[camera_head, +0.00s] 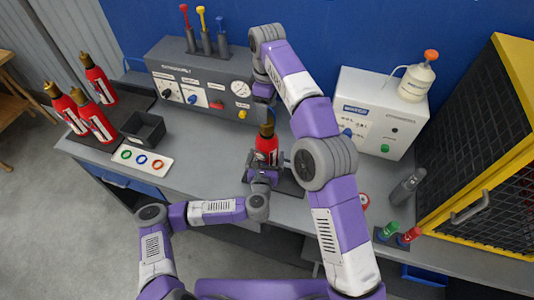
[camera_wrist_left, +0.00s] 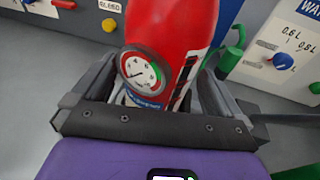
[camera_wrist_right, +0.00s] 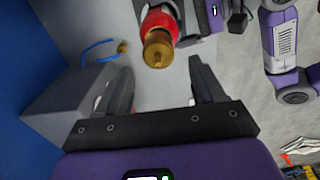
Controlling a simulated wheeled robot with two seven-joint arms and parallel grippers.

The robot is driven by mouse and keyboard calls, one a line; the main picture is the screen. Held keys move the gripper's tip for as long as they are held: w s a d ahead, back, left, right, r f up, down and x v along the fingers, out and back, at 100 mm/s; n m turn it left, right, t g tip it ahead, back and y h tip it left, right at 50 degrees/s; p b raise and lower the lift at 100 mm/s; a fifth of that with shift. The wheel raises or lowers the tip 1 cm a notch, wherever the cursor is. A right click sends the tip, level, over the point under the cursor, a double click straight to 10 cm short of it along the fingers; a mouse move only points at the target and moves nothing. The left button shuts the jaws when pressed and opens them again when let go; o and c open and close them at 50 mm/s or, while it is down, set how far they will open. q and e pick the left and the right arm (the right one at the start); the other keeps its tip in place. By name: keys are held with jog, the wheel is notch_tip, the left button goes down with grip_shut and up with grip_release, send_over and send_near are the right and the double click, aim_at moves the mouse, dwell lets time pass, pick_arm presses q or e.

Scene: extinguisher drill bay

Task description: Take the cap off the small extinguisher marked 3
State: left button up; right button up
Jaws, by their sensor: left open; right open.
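A red extinguisher (camera_head: 265,150) with a brass-coloured cap (camera_head: 267,130) stands upright at the front middle of the bench; its number is not readable. My left gripper (camera_head: 263,176) is low at its body. In the left wrist view the red body (camera_wrist_left: 175,25) with its round gauge (camera_wrist_left: 140,70) lies between the open left fingers (camera_wrist_left: 155,78). My right gripper (camera_head: 264,95) is above and behind the cap. In the right wrist view the cap (camera_wrist_right: 158,48) appears ahead of the open, empty right fingers (camera_wrist_right: 160,75), apart from them.
Several similar red extinguishers (camera_head: 98,80) stand at the left, near a black open bin (camera_head: 158,130) and a card with coloured rings (camera_head: 125,168). A grey control box (camera_head: 172,58) is behind. A white box (camera_head: 400,118) and a yellow-framed cage (camera_head: 480,150) are at right.

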pick_arm(q)
jog(key=shift+w+d+f, duration=0.1)
jog(key=shift+w+f, duration=0.05)
jog(key=shift+w, duration=0.45)
jog(key=shift+w+f, duration=0.1)
jog(key=shift+w, duration=0.5)
pick_arm(e)
jog(key=shift+w+f, duration=0.1)
jog(key=shift+w, duration=0.1)
pick_arm(q)
jog(key=shift+w, duration=0.3)
pick_arm(e)
jog(key=shift+s, duration=0.1)
pick_arm(q)
jog(key=shift+c, duration=0.2)
